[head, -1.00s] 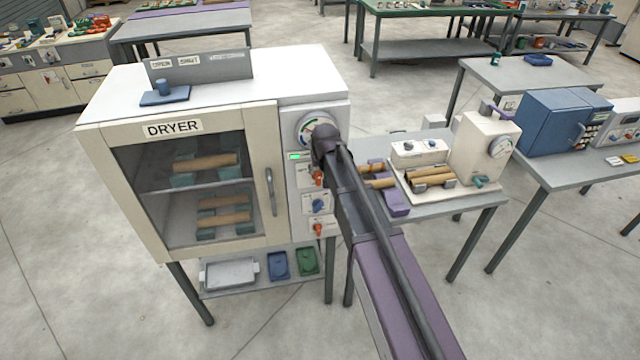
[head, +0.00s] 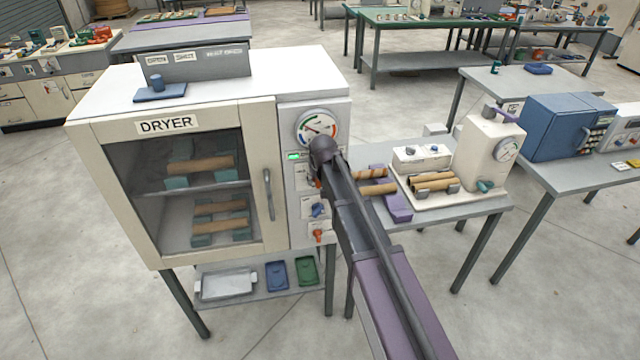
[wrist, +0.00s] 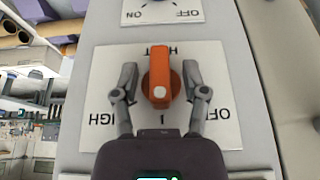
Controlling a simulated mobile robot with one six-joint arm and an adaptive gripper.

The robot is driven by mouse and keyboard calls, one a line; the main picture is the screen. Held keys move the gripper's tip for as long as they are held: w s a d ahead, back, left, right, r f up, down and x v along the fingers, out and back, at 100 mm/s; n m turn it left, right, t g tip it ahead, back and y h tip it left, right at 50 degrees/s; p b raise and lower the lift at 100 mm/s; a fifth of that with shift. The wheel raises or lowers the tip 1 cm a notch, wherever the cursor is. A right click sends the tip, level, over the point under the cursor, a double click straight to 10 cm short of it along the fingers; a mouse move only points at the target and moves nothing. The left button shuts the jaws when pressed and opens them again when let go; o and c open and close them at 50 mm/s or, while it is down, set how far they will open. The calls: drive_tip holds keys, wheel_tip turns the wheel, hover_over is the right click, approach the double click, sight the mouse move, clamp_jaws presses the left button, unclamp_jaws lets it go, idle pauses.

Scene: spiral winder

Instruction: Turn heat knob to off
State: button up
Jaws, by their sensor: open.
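The orange heat knob (wrist: 161,85) sits on a white plate (wrist: 220,65) that reads upside down in the wrist view, with HEAT above, OFF at right and HIGH at left. The knob's bar stands upright in that view, its white dot toward the small mark between HIGH and OFF. My gripper (wrist: 161,78) is open, one finger on each side of the knob with gaps visible. In the head view my gripper and arm cover most of the heat knob on the dryer's (head: 95,190) control panel.
A gauge (head: 317,128) is above the heat plate. A blue knob (head: 318,210) and another orange knob (head: 318,236) are below it. The dryer door handle (head: 268,194) is left of the panel. A table with tubes (head: 435,181) stands at right.

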idle(0.3)
clamp_jaws()
idle(0.3)
